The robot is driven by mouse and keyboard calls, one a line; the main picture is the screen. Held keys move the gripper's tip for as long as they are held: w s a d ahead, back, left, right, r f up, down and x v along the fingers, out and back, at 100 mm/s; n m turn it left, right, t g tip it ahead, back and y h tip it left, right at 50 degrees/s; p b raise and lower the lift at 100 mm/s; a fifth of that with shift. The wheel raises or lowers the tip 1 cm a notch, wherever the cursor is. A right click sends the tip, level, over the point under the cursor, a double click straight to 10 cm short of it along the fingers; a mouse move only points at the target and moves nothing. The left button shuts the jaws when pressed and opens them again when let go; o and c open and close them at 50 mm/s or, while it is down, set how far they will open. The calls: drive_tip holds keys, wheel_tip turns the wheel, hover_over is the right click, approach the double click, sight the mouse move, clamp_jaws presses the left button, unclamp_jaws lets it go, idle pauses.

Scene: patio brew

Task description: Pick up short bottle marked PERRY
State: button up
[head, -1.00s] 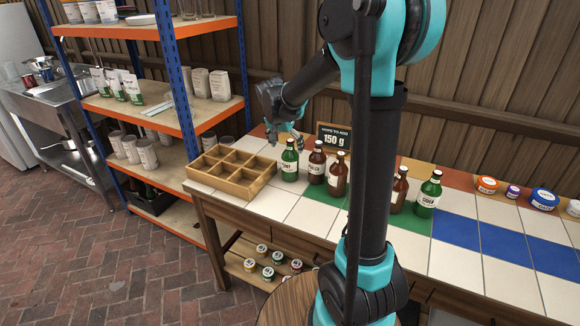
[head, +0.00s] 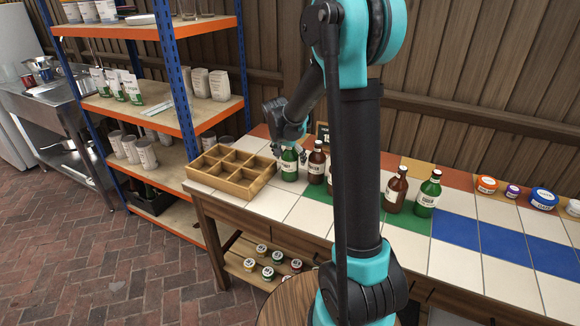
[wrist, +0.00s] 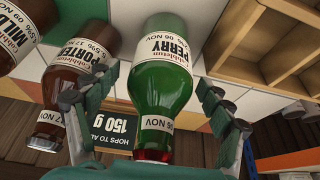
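The short green bottle marked PERRY (head: 289,171) stands upright on the tiled counter, just right of the wooden crate. It fills the middle of the wrist view (wrist: 163,85), where its label reads upside down. My gripper (head: 290,152) is at the bottle's neck and upper part. In the wrist view, my gripper (wrist: 152,105) is open, one finger on each side of the bottle, with gaps showing between the fingers and the glass. The left finger in that view overlaps the brown PORTER bottle (wrist: 85,55); I cannot tell whether they touch.
The empty divided wooden crate (head: 208,182) sits left of the bottle. A brown bottle (head: 316,170) stands close on its right. The hops sign (wrist: 108,122) is behind. Another brown bottle (head: 396,190) and a green bottle (head: 428,195) stand further right. Blue tiles beyond are clear.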

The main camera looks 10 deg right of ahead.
drive_tip(key=c, duration=1.6)
drive_tip(key=shift+r, duration=0.2)
